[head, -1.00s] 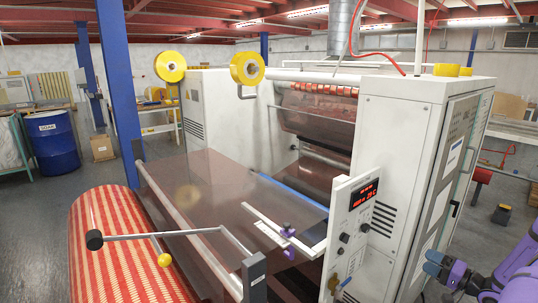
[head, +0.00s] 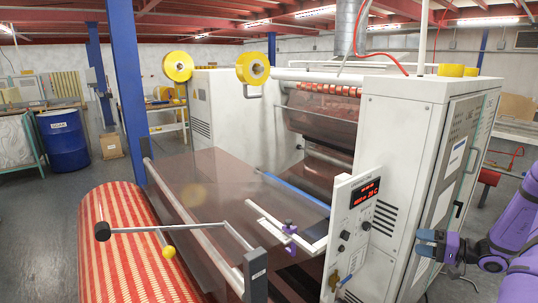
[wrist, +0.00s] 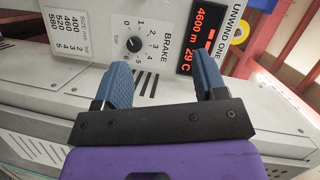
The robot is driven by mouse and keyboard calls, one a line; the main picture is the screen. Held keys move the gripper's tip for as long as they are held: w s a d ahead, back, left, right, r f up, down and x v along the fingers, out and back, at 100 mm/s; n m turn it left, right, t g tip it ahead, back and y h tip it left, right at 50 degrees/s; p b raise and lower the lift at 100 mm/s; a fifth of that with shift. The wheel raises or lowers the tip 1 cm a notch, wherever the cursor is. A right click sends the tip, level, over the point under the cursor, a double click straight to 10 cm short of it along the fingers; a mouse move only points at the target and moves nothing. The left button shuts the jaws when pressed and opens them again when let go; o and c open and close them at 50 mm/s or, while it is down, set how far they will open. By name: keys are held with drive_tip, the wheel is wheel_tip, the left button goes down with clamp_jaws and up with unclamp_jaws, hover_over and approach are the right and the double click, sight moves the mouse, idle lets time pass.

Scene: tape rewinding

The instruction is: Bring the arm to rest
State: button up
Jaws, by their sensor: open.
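My gripper (head: 428,243) is at the right of the head view, in front of the white machine cabinet. In the wrist view its two blue fingers (wrist: 163,88) are apart with nothing between them. My purple arm comes in from the right edge of the head view. The control panel (head: 352,238) with a red lit display stands to the left of my gripper, apart from it. The wrist view shows the panel's brake dial (wrist: 134,44) and the display (wrist: 205,38) reading 4600 m 29 C beyond the fingers.
The white cabinet (head: 405,165) stands close beside my gripper. A red and cream roll (head: 125,250) lies at the left, below a bar with a black knob (head: 102,231) and a yellow ball (head: 168,252). A blue drum (head: 62,140) stands far left. Floor shows at the lower right.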

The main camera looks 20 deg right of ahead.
drive_tip(key=s+a+r+n+g+h, duration=0.2)
drive_tip(key=a+r+n+g, duration=0.3)
drive_tip(key=a+r+g, duration=1.1)
drive_tip(key=s+a+r+n+t+h, duration=0.1)
drive_tip(key=s+a+r+t+h, duration=0.7)
drive_tip(key=s+a+r, duration=0.9)
drive_tip(key=shift+s+r+n+t+h, duration=0.3)
drive_tip(key=shift+s+t, duration=0.05)
drive_tip(key=shift+t, duration=0.25)
